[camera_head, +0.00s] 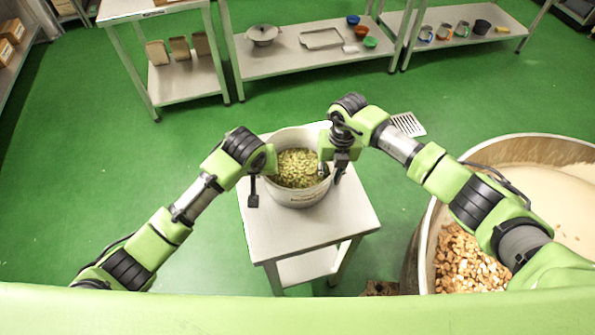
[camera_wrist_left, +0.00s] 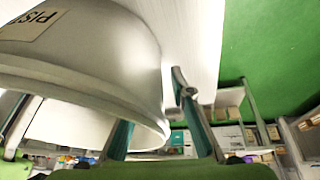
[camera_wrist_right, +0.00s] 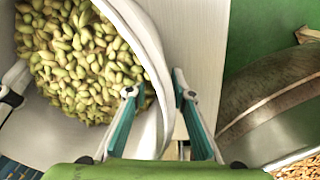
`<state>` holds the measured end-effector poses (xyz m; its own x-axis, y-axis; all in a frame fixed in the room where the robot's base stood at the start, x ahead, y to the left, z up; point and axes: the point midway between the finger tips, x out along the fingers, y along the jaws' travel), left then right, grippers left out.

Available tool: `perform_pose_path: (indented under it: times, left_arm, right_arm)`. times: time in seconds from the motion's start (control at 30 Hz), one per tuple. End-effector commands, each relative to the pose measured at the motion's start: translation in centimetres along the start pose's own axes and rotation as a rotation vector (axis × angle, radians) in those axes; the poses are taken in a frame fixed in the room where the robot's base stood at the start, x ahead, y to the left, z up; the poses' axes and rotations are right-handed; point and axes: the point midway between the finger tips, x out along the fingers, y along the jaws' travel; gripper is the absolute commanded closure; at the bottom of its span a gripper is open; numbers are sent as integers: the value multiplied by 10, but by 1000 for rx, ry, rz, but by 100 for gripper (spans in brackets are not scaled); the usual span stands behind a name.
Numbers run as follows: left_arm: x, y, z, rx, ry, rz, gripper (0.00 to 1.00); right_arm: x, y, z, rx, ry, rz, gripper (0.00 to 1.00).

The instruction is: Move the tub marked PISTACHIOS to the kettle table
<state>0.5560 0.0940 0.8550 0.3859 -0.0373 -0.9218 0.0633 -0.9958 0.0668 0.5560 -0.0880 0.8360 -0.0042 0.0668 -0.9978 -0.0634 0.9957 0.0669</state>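A pale tub (camera_head: 296,200) full of green pistachios stands on a small white-topped table (camera_head: 350,210). Its label reads "PIST" in the left wrist view (camera_wrist_left: 30,24); the rest is cut off. My left gripper (camera_head: 253,190) is at the tub's left side, with its fingers apart near the rim (camera_wrist_left: 155,125). My right gripper (camera_head: 338,168) is at the right rim. In the right wrist view its fingers (camera_wrist_right: 156,98) are spread, one on the inner side and one outside the tub wall (camera_wrist_right: 140,35). I cannot tell whether any finger touches the tub.
A large kettle (camera_head: 428,240) with a pale mass and brown nuts stands close to the table's right. Shelved tables with a pot (camera_head: 262,34), bowls and jugs line the back. A floor drain (camera_head: 408,125) lies behind. Green floor is open to the left.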

Motion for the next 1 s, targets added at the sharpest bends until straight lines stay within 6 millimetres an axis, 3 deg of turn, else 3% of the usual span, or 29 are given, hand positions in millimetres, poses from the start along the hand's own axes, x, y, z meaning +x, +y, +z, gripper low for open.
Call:
perform_pose_path:
  times: [0.07,0.13,0.17,0.67,1.0]
  left_arm:
    - [0,0,0,0,0,0,79]
    - [0,0,0,0,0,0,97]
    - [0,0,0,0,0,0,100]
    - [-3,0,-3,0,3,1,100]
    - [-23,2,-11,0,4,1,100]
  right_arm:
    - [0,0,0,0,0,0,78]
    - [0,0,0,0,0,0,96]
    - [0,0,0,0,0,0,100]
    - [-4,0,1,-2,-2,1,100]
    - [-25,2,1,-2,-1,0,100]
